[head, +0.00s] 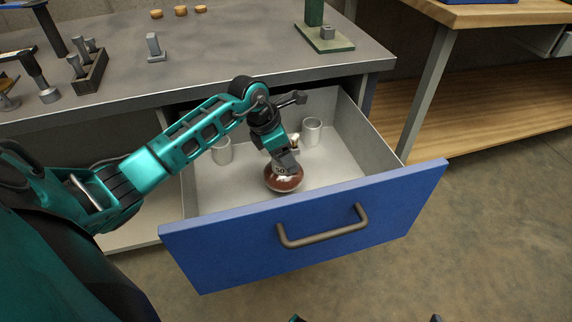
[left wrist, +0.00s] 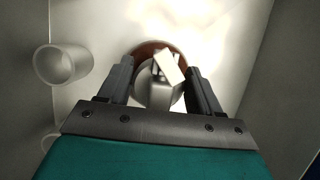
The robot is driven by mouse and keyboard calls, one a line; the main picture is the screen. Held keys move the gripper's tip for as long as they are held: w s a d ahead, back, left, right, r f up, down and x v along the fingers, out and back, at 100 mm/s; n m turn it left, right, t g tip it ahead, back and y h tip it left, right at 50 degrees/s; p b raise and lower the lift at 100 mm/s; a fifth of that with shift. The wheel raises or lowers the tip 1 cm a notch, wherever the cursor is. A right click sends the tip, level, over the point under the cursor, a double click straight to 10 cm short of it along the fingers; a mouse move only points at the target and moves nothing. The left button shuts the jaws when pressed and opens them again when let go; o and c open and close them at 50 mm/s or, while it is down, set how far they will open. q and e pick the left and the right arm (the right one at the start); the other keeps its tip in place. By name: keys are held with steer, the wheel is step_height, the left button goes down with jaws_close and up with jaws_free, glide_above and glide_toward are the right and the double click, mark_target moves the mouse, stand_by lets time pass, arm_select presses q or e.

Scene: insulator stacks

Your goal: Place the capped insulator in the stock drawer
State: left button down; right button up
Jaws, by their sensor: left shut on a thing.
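The capped insulator, a brown glossy disc with a pale metal cap, is inside the open stock drawer; its brown body (head: 284,179) shows low in the drawer in the head view. My left gripper (head: 286,163) reaches down over it from above. In the left wrist view the metal cap (left wrist: 166,70) lies between the two fingers of my left gripper (left wrist: 162,78), with the brown rim behind. The stock drawer (head: 215,256) has a blue front and light grey inside. Whether the insulator touches the drawer floor, I cannot tell.
Two pale cups stand in the drawer, one at left (head: 222,152) and one at back right (head: 311,131); a cup (left wrist: 63,65) shows in the left wrist view. The grey bench top (head: 220,55) lies above the drawer. The drawer floor at right is clear.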

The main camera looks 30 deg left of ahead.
arm_select(q)
steer(key=shift+f+b, duration=0.4)
steer(key=shift+f, duration=1.25)
arm_select(e)
steer(key=shift+a+f, duration=0.2)
steer(key=shift+f, duration=0.1)
arm_select(q)
steer(key=shift+f, duration=0.1)
steer(key=shift+c, duration=0.9)
jaws_free()
steer(key=shift+f, duration=0.1)
arm_select(e)
steer(key=shift+w, duration=0.1)
arm_select(q)
steer(key=shift+s+r, duration=0.1)
steer(key=shift+r, duration=0.35)
steer(key=p+v, duration=0.3)
steer(key=v, duration=0.8)
steer(key=shift+r+p, duration=0.15)
steer(key=shift+p, duration=0.15)
arm_select(e)
steer(key=shift+s+d+r, duration=0.25)
steer(key=shift+d+r, duration=0.4)
steer(key=shift+r, duration=0.1)
